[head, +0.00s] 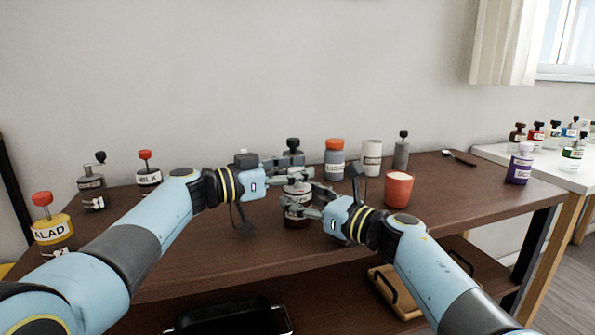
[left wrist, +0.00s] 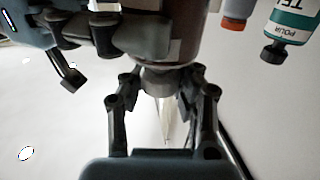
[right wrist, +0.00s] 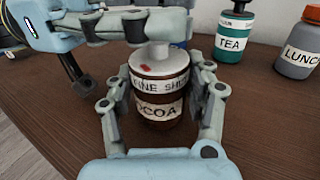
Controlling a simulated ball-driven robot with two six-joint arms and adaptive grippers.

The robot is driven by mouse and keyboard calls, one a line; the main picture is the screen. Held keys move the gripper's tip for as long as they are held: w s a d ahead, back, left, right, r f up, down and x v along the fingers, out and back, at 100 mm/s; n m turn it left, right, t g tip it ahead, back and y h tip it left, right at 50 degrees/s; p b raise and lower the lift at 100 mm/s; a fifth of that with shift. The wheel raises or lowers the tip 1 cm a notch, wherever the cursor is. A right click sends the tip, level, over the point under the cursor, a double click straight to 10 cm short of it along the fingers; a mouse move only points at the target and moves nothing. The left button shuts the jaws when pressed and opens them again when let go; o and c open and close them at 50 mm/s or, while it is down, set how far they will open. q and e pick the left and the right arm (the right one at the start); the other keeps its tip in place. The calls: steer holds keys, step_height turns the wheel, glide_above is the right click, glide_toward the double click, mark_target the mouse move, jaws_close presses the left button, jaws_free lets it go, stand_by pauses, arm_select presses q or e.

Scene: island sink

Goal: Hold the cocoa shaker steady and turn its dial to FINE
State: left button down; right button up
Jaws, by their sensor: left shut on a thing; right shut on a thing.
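The cocoa shaker (right wrist: 158,107) is a brown jar with a white COCOA label. A white band (right wrist: 158,87) above it reads FINE SH, the rest hidden. A red mark (right wrist: 146,68) shows on the pale top, roughly above FINE. In the head view the shaker (head: 299,198) stands upright on the brown table, partly covered by my grippers. My right gripper (head: 308,205) is shut around its body; its fingers flank the jar in the right wrist view. My left gripper (head: 292,170) is shut on the shaker's pale upper part (left wrist: 170,80), above the right gripper.
A green TEA jar (right wrist: 233,40) and a grey LUNCH jar (right wrist: 299,48) stand close behind. A white cup (head: 372,158) and a red cup (head: 398,190) are to the right. A MILK jar (head: 149,177) and a yellow jar (head: 52,232) stand left.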

arm_select(q)
steer(key=shift+w+g, duration=0.1)
steer(key=shift+g, duration=0.2)
steer(key=shift+m+g+h, duration=0.4)
steer(key=shift+m+g, duration=0.3)
steer(key=shift+a, duration=0.1)
steer(key=c, duration=0.9)
jaws_free()
steer(key=v, duration=1.2)
